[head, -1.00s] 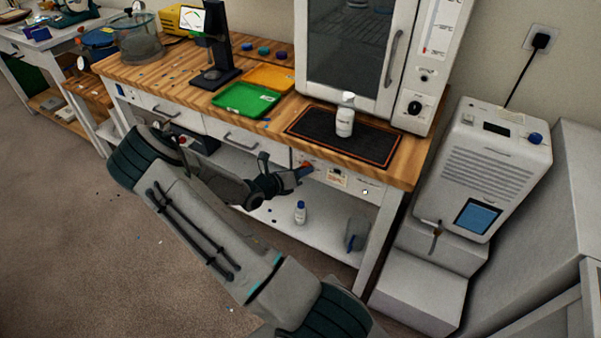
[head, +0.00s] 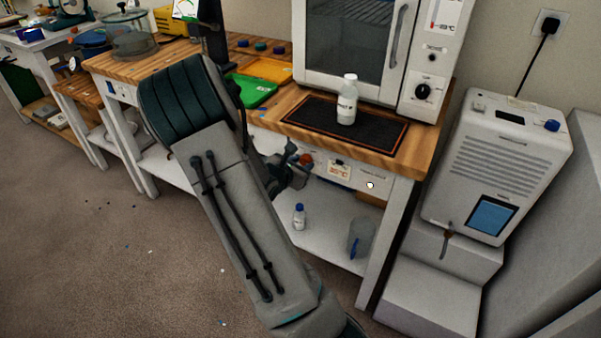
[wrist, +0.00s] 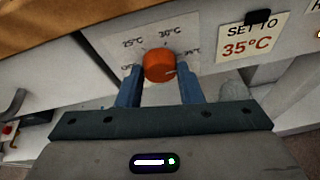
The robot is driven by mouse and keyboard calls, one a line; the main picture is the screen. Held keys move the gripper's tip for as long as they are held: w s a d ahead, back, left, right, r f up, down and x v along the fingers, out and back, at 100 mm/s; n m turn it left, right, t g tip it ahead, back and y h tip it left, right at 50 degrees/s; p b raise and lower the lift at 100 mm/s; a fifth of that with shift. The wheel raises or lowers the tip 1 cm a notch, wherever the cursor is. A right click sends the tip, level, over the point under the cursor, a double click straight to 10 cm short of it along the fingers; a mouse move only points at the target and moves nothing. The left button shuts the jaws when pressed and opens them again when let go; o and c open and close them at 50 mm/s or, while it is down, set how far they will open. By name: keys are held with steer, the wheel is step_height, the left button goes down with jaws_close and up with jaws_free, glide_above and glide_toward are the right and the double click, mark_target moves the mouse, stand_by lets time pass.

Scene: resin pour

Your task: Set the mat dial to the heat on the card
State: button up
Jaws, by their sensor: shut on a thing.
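The orange mat dial (wrist: 158,66) is on the bench's front panel in the wrist view, with a printed scale around it showing 25°C, 30°C and a partly readable mark at right. Its pale pointer line faces right, toward that right-hand mark. My gripper (wrist: 160,80) is shut on the dial, one blue finger on each side. The card (wrist: 250,38) reads "SET TO 35°C" and is right of the dial. In the head view the card (head: 339,169) sits under the black mat (head: 385,132); the dial (head: 306,159) shows only partly beside my gripper (head: 297,160).
A white bottle (head: 347,100) stands on the mat. An oven (head: 350,45) stands behind it. A small blue-capped bottle (head: 299,217) and a clear beaker (head: 361,238) are on the lower shelf. A white machine (head: 497,165) stands right of the bench.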

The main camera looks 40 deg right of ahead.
steer(key=shift+r+m+t+b, duration=0.1)
steer(key=shift+m+t+b, duration=0.2)
steer(key=shift+b, duration=0.1)
steer(key=o, duration=1)
steer(key=p+v, duration=0.1)
steer(key=v, duration=1.2)
steer(key=shift+s+a+r+p, duration=0.1)
steer(key=shift+a+r+p, duration=0.1)
steer(key=shift+a+p, duration=0.15)
steer(key=shift+d, duration=0.1)
